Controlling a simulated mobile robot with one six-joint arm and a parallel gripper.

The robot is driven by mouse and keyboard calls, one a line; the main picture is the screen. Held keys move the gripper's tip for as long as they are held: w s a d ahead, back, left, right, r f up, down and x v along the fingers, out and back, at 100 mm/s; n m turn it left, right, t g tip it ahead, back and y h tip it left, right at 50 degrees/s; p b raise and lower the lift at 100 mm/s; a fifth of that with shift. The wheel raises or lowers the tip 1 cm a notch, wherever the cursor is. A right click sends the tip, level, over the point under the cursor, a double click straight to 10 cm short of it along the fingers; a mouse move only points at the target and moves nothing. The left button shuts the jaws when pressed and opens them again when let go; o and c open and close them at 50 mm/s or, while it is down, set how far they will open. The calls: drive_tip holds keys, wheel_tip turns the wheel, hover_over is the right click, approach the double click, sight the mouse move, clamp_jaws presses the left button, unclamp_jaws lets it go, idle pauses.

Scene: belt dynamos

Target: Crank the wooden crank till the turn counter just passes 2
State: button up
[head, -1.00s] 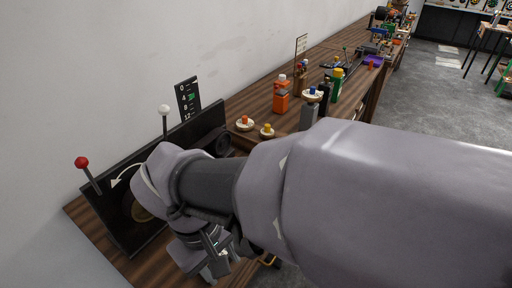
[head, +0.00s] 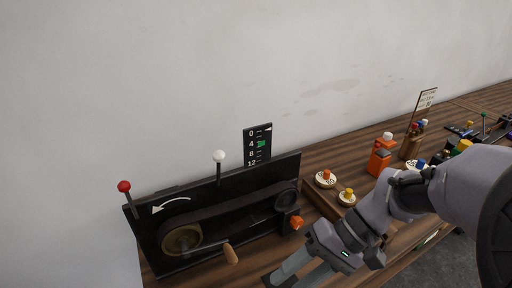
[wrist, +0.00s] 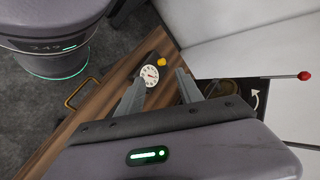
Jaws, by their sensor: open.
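A black panel (head: 290,171) stands against the wall, with a belt (head: 232,213) over a large left pulley (head: 181,240) and a small right pulley (head: 286,197). The wooden crank handle (head: 231,254) sticks out low beside the large pulley. The turn counter (head: 257,146) is a black scale marked 0, 4, 8, 12; its white pointer is near 0 and a green mark is near 4. My gripper (head: 285,279) is open and empty, to the right of the handle and apart from it. The wrist view shows its spread fingers (wrist: 162,85); I cannot make out the handle there.
A red-knobbed lever (head: 125,188) and a white-knobbed lever (head: 219,158) rise from the panel. A curved white arrow (head: 171,203) points left. An orange part (head: 297,222) sits by the small pulley.

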drive_tip(key=w+f+g+y, duration=0.1)
drive_tip(key=w+f+y, duration=0.1)
drive_tip(key=w+y, duration=0.2)
drive_tip(key=n+t+y+p, duration=0.1)
drive_tip(key=y, duration=0.4)
approach(198, 249)
drive_tip(key=s+a+f+b, duration=0.2)
drive_tip(key=a, duration=0.3)
drive_tip(key=shift+a, duration=0.3)
drive_tip(key=shift+f, duration=0.15)
clamp_jaws()
drive_tip(key=shift+s+f, duration=0.15)
idle(0.3)
